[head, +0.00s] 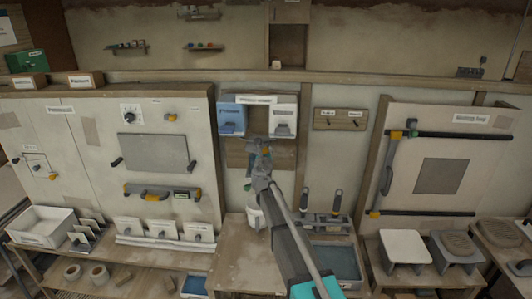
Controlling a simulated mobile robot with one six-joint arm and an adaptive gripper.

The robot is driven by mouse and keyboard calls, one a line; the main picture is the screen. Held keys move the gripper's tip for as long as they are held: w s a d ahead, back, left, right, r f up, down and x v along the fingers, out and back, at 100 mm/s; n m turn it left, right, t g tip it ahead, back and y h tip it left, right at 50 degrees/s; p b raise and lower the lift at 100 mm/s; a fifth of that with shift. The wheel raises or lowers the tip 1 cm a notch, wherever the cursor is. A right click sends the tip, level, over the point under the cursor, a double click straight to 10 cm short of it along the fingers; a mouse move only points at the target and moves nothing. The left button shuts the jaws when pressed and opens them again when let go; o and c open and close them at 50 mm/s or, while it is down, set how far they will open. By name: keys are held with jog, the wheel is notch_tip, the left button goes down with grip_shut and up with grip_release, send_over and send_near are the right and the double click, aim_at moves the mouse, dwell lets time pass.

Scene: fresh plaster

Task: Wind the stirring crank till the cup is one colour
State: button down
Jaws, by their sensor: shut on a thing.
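My gripper (260,147) is in front of the board below a pair of dispenser boxes, shut on what appears to be the stirring crank's handle. The colour inside the cup cannot be made out.
A blue box (232,120) and a white box (284,122) flank the station above my gripper. A grey-blue tray (336,262) with upright tools is at right. A plaster panel (155,155) stands left, and a framed panel (442,176) right.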

jog(key=shift+c, duration=1.9)
grip_release()
jog(key=shift+s, duration=0.1)
jog(key=s, duration=1.1)
jog(key=shift+s+a, duration=0.25)
jog(key=shift+s, duration=0.15)
jog(key=shift+d, duration=0.1)
